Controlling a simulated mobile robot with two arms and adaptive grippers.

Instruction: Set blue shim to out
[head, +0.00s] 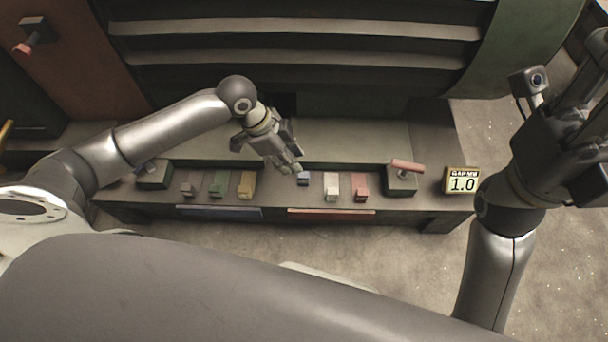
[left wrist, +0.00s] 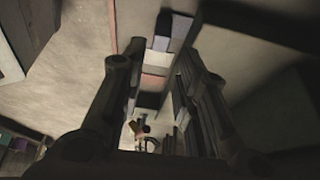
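The blue shim (head: 303,178) sits in the row on the bench front, and its front end lies farther back than those of its neighbours. My left gripper (head: 291,164) is just left of it and above the bench, apart from it as far as I can tell. In the left wrist view, the blue shim (left wrist: 161,43) shows beyond the gap between the two separated fingers, which hold nothing. My right gripper (head: 575,110) is raised at the right, far from the shims, and its fingertips are unclear.
White (head: 331,187) and red (head: 360,187) shims stand right of the blue one; brown (head: 188,186), green (head: 218,183) and yellow (head: 247,184) ones stand left. A red-handled clamp (head: 402,178) and a gap display (head: 462,181) reading 1.0 are at the right.

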